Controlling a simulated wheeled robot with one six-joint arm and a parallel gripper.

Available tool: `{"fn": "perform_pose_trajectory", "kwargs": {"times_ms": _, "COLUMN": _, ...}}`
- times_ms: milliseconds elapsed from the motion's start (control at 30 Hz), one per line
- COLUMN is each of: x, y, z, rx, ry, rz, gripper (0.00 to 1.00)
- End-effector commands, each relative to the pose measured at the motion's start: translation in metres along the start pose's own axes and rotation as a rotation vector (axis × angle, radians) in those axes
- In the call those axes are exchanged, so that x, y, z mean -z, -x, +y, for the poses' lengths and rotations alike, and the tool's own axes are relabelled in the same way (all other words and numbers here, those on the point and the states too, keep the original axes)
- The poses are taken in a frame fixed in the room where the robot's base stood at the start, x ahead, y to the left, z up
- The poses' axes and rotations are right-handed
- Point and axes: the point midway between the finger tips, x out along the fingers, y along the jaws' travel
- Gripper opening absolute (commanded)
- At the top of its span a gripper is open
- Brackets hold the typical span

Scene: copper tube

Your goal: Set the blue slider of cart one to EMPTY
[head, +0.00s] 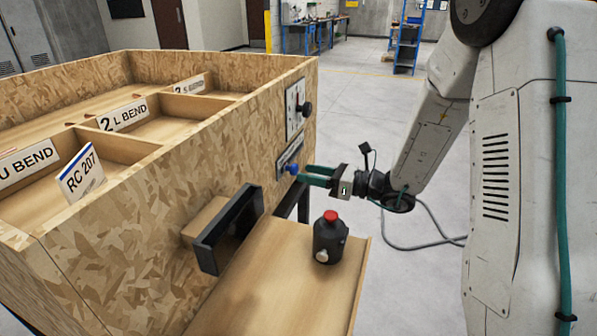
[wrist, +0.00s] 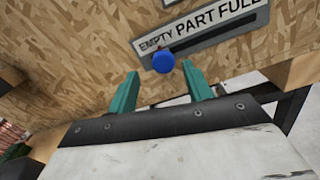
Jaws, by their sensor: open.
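The blue slider knob (head: 293,169) sticks out from a small label plate on the side of the wooden cart (head: 150,205). In the wrist view the blue knob (wrist: 163,62) is at the left end of the slot, below the word EMPTY. The grey label plate (wrist: 215,30) reads EMPTY, PART, FULL from left to right. My gripper (head: 308,175) has green fingers and points at the knob from the right. In the wrist view my gripper (wrist: 160,80) is open, with the knob centred between and just beyond its fingertips. No contact is visible.
A white panel with a black knob (head: 307,108) sits above the slider. A black handle (head: 230,230) juts from the cart, left of my gripper. A black device with a red top (head: 327,240) stands on a wooden shelf (head: 262,290) below.

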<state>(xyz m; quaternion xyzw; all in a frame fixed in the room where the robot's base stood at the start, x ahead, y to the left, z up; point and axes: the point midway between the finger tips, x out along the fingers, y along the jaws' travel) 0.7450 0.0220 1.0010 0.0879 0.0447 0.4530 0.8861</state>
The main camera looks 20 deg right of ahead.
Motion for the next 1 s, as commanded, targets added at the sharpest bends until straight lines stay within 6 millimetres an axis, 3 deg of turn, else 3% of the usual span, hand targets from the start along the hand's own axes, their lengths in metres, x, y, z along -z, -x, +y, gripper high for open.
{"fn": "perform_pose_trajectory", "kwargs": {"times_ms": 233, "x": 0.0, "y": 0.027, "z": 0.001, "rx": -0.001, "ry": 0.0, "rz": 0.0, "gripper": 0.5}}
{"fn": "perform_pose_trajectory", "kwargs": {"times_ms": 767, "x": -0.001, "y": 0.028, "z": 0.004, "rx": -0.015, "ry": 0.019, "rz": 0.011, "gripper": 0.5}}
{"fn": "perform_pose_trajectory", "kwargs": {"times_ms": 867, "x": -0.006, "y": 0.025, "z": 0.02, "rx": -0.081, "ry": 0.134, "rz": 0.068, "gripper": 0.5}}
{"fn": "perform_pose_trajectory", "kwargs": {"times_ms": 1000, "x": -0.012, "y": 0.027, "z": 0.064, "rx": -0.298, "ry": 0.517, "rz": 0.242, "gripper": 0.5}}
